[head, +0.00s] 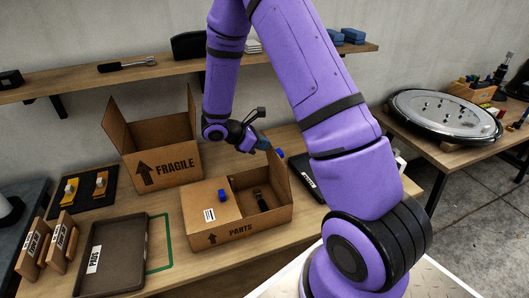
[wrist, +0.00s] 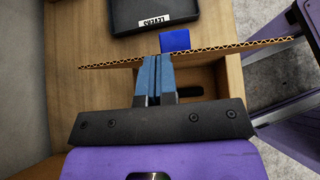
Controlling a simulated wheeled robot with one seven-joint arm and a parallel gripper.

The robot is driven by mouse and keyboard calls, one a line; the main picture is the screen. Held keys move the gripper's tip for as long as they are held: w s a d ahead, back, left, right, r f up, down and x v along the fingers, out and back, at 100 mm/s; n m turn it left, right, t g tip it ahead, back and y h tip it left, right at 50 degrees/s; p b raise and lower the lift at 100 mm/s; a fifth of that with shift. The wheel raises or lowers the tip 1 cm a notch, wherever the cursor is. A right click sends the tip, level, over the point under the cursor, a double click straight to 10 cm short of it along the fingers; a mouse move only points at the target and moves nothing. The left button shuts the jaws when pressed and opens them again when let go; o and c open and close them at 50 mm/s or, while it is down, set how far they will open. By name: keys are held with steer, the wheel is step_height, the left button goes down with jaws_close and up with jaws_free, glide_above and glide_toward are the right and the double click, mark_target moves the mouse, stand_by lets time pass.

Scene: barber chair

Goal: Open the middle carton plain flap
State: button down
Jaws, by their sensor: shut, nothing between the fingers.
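The middle carton is a brown box marked PARTS (head: 240,231). A dark item (head: 261,200) lies inside the carton.
An open FRAGILE carton (head: 170,163) stands behind left. A dark PADS tray (head: 112,255) is front left. A dark LEVERS tray (wrist: 155,12) lies beyond the raised flap. A wall shelf (head: 150,75) runs above the back. A round white-topped object (head: 445,115) sits on the right table.

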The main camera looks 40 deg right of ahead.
steer(key=s+d+t+y, duration=0.1)
steer(key=s+d+y, duration=0.2)
steer(key=d, duration=0.8)
steer(key=shift+d+t+y, duration=0.3)
steer(key=shift+y, duration=1.1)
steer(key=shift+s, duration=0.1)
steer(key=shift+r, duration=0.1)
steer(key=a+v, duration=0.1)
steer(key=v, duration=1.3)
